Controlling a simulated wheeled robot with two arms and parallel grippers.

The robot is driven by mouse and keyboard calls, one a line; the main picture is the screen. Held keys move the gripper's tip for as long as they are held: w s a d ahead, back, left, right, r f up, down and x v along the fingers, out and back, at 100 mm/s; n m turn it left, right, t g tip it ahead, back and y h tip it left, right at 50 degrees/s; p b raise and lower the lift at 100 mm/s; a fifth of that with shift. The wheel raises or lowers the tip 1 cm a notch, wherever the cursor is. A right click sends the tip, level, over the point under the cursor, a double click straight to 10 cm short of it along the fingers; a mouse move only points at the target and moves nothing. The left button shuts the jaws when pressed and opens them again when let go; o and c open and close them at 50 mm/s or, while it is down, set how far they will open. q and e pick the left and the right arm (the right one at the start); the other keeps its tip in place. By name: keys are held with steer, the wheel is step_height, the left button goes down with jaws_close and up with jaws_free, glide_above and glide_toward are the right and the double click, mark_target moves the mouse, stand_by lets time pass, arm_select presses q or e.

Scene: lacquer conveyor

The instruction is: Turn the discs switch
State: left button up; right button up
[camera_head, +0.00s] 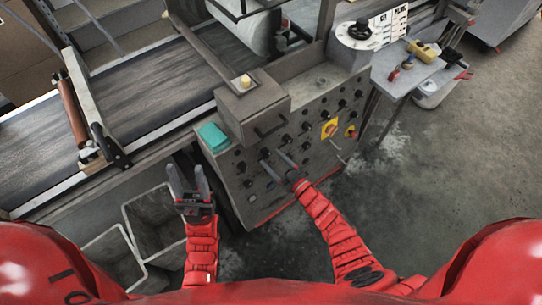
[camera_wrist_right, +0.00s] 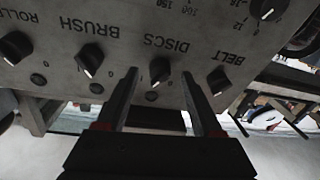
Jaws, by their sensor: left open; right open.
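The control panel (camera_head: 303,115) is a grey box front with several black knobs. In the right wrist view the discs switch (camera_wrist_right: 160,72) is a black knob with a white mark, beside the label DISCS. My right gripper (camera_head: 272,158) is open at the panel face. In the wrist view its two fingers (camera_wrist_right: 160,82) stand on either side of the discs switch, with visible gaps; I cannot tell how far the tips are from the panel. My left gripper (camera_head: 186,170) is open and empty, left of the panel.
In the wrist view the brush knob (camera_wrist_right: 90,60) is left of the fingers and the belt knob (camera_wrist_right: 220,80) is close by the right finger. Grey bins (camera_head: 155,222) stand below the conveyor (camera_head: 110,108).

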steer(key=shift+w+a, duration=0.5)
steer(key=shift+w, duration=0.05)
jaws_close()
